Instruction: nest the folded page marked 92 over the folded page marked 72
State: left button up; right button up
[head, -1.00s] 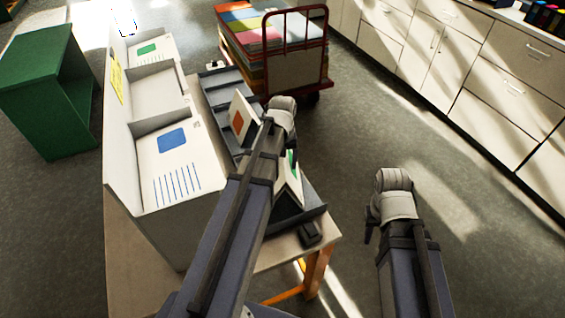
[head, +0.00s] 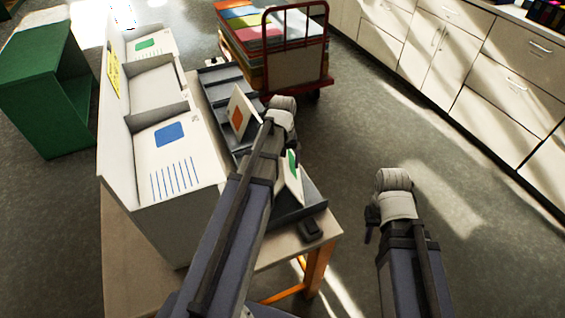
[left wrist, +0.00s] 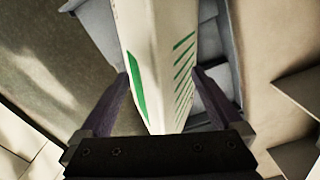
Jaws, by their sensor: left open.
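A folded page with a green mark (head: 291,182) stands tent-like in the near part of a dark grey ribbed tray (head: 313,207). A folded page with an orange mark (head: 236,121) stands farther back in it. I cannot read a number on either page. My left gripper is open above the tray; my arm hides its fingers in the head view. In the left wrist view, the fingers of my left gripper (left wrist: 163,70) are on either side of the green-marked page (left wrist: 158,60). My right gripper (head: 371,222) hangs right of the table, its jaw opening unclear.
A white compartment unit (head: 150,90) with printed sheets stands along the table's left side. A small dark block (head: 311,229) lies near the table's front corner. A red cart (head: 296,65) with coloured stacks stands behind. The floor right of the table is open.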

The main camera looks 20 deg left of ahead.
pick_arm(q)
jog(key=shift+r, duration=0.15)
notch_tip(320, 180, up, 8)
jog(key=p, duration=0.8)
jog(key=shift+f, duration=0.2)
jog(key=shift+f, duration=0.1)
